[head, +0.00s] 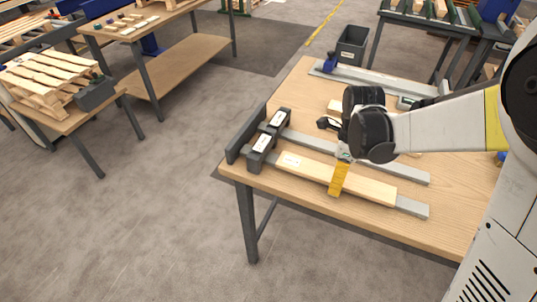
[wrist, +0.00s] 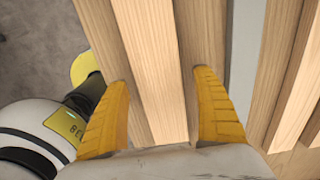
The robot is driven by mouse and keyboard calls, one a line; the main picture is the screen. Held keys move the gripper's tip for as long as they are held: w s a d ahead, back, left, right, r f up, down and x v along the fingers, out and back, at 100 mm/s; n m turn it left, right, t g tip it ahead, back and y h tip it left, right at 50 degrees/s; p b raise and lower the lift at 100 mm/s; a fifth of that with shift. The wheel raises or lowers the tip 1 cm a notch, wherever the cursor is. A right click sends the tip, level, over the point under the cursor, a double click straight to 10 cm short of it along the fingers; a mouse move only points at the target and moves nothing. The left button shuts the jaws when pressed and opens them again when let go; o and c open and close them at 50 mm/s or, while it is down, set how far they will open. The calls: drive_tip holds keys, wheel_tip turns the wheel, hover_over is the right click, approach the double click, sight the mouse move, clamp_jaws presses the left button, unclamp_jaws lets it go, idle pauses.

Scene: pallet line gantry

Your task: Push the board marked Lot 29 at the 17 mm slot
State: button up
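A pale wooden board (head: 320,176) lies flat on a grey metal rail along the near side of the table. It bears a white label (head: 291,160), too small to read. Its left end is close to a dark block with a white tag (head: 262,145); a second tagged block (head: 279,119) stands behind it. No slot size can be read. My gripper (head: 339,180) is over the board's right half, one yellow finger showing at the near side.
A second grey rail (head: 400,170) runs behind the board. A dark upright plate (head: 245,133) stands at the table's left edge. Another rail (head: 375,78) lies at the back of the table (head: 300,85). A grey bin (head: 352,45) stands beyond it.

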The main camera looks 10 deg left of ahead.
wheel_tip(320, 180, up, 12)
drive_tip(key=s+d+r+n+t, duration=0.1)
drive_tip(key=s+d+n+t, duration=0.1)
drive_tip(key=s+n, duration=0.5)
drive_tip(key=s+d+r+n+t, duration=0.1)
drive_tip(key=s+d+n+t, duration=0.2)
drive_tip(key=n, duration=1.1)
drive_tip(key=s+t, duration=0.2)
drive_tip(key=s, duration=0.2)
drive_tip(key=shift+s+r+n, duration=0.2)
drive_tip(key=shift+r+n, duration=0.05)
drive_tip(key=shift+n, duration=0.05)
